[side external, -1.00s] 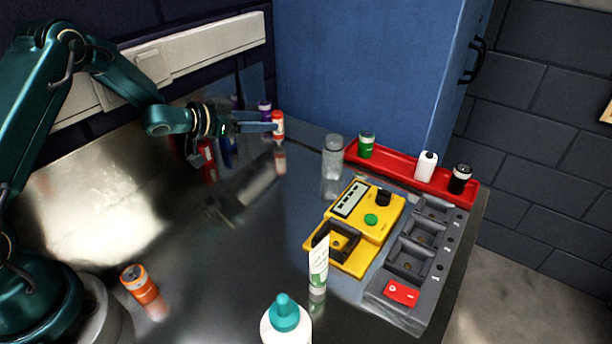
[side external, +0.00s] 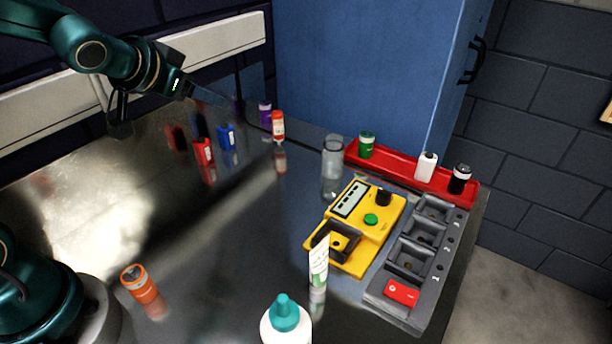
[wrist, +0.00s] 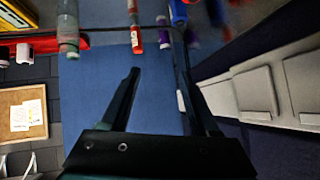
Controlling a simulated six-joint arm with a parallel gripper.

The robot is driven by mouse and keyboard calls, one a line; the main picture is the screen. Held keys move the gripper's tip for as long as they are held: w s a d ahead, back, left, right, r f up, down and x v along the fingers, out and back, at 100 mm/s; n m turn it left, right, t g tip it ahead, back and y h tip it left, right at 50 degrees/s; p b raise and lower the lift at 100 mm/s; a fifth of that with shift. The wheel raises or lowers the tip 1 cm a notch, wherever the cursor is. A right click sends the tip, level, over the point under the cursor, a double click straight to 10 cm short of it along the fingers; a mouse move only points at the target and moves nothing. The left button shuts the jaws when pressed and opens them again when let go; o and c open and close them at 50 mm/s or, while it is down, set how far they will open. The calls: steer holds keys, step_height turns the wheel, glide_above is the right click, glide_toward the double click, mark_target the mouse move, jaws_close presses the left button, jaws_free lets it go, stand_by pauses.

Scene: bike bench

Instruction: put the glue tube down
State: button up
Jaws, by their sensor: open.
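A small red tube with a white label (side external: 278,126) stands upright on the metal bench near the back wall. It also shows in the wrist view (wrist: 136,40), ahead of my fingers. A white squeeze tube with a green end (side external: 318,262) stands upright in front of the yellow unit. No readable label shows which one is the glue tube. My gripper (side external: 228,104) is up and to the left of the red tube, apart from it. In the wrist view my gripper (wrist: 153,58) is open, with nothing between its fingers.
A purple bottle (side external: 265,114) stands close behind the red tube. Blue (side external: 227,137) and red (side external: 204,152) containers stand to its left. A clear bottle (side external: 332,165), yellow unit (side external: 388,218) and red tray (side external: 400,172) are to the right. The bench's middle is clear.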

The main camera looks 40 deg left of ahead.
steer(key=s+d+f+g+h, duration=0.1)
steer(key=s+d, duration=0.3)
steer(key=s, duration=0.5)
steer(key=s+d+g+h, duration=0.2)
steer(key=s+d, duration=0.3)
steer(key=s, duration=0.5)
steer(key=shift+d+f+g, duration=0.15)
steer(key=shift+f+g, duration=0.25)
steer(key=shift+g, duration=0.3)
